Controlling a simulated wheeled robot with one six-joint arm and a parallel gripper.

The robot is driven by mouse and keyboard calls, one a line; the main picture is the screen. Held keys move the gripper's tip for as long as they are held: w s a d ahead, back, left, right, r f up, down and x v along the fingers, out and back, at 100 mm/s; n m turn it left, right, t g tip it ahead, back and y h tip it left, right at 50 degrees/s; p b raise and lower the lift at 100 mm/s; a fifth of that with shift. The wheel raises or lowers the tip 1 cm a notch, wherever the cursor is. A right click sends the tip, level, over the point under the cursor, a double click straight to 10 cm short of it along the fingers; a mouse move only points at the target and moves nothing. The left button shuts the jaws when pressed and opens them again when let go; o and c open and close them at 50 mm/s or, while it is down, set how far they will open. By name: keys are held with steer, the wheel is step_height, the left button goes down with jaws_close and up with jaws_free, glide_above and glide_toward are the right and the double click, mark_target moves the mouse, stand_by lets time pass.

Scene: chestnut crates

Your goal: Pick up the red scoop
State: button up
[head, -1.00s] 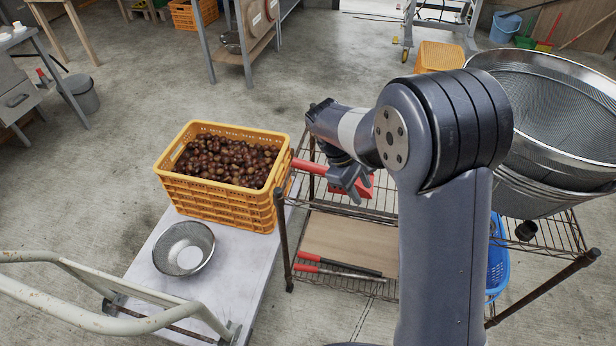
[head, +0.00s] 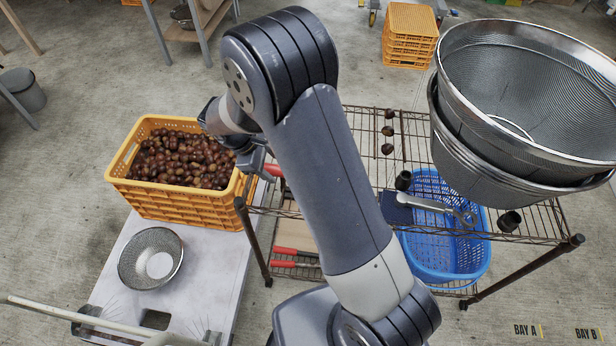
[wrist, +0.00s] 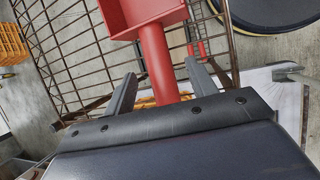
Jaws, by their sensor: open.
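The red scoop (head: 273,170) lies on the wire rack beside the chestnut crate. In the head view my arm hides most of it. In the wrist view its boxy red head (wrist: 148,12) is at the top, and its round handle (wrist: 156,58) runs down between my fingers. My gripper (wrist: 160,70) is open, with one finger on each side of the handle in the picture. I see a gap on both sides. The handle's lower end is hidden by the gripper body. In the head view my gripper (head: 258,163) is by the crate's right edge.
The yellow crate (head: 180,205) of chestnuts stands on a white cart (head: 215,275) with a mesh bowl (head: 150,258). Large metal sieves (head: 520,100) stand on the right of the wire rack (head: 375,125). A blue basket (head: 440,258) and red-handled tools (head: 290,252) are lower down.

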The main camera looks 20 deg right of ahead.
steer(key=x, duration=0.3)
steer(key=shift+d+f, duration=0.15)
steer(key=shift+f, duration=0.05)
steer(key=shift+s+f, duration=0.1)
steer(key=shift+f, duration=0.15)
stand_by(0.3)
steer(key=shift+c, duration=0.5)
jaws_close()
